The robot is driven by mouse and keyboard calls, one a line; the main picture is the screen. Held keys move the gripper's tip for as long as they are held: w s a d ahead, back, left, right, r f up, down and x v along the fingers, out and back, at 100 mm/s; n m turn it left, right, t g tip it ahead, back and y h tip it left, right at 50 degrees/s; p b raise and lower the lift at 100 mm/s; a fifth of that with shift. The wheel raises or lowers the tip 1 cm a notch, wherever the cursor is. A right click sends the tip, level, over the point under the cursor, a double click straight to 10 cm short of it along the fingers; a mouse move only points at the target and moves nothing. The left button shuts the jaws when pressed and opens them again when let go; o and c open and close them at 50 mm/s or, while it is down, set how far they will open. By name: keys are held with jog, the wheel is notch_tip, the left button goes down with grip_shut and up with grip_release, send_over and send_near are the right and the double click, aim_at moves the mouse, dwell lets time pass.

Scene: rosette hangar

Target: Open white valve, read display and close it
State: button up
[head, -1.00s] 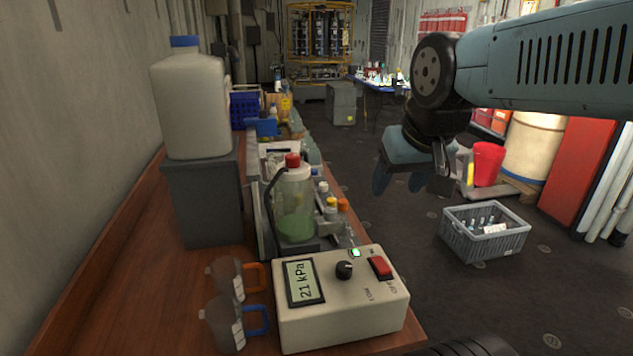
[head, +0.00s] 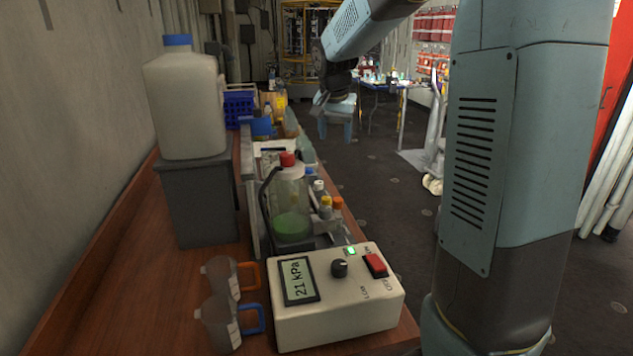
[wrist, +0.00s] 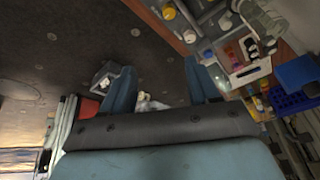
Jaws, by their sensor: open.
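A cream control box (head: 345,312) stands at the near end of the wooden bench. Its display (head: 299,280) reads 21 kPa. A black knob (head: 339,268), a lit green lamp (head: 350,250) and a red switch (head: 375,264) are on its top. I cannot make out a white valve for certain in either view. My gripper (head: 336,128) is beyond the bench's right side in the head view, pointing down and apart from the box. In the wrist view my gripper (wrist: 161,75) has its two blue fingers spread, with nothing between them.
A white jug with a blue cap (head: 187,105) stands on a grey block (head: 197,200). A red-capped bottle with green liquid (head: 290,210) and small bottles (head: 325,205) are behind the box. Two beakers (head: 219,320) stand left of it. Floor (head: 385,200) is clear right of the bench.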

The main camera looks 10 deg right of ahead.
aim_at(319, 182)
jog(key=w+a+f+m+h, duration=0.2)
jog(key=w+a+f+m, duration=0.15)
jog(key=w+f, duration=1.05)
jog(key=shift+n+g, duration=0.3)
jog(key=shift+n, duration=0.15)
jog(key=x, duration=0.4)
jog(key=w+x, duration=0.1)
jog(key=x, duration=0.3)
jog(key=w+x, duration=0.1)
jog(key=x, duration=0.3)
jog(key=shift+r, duration=0.3)
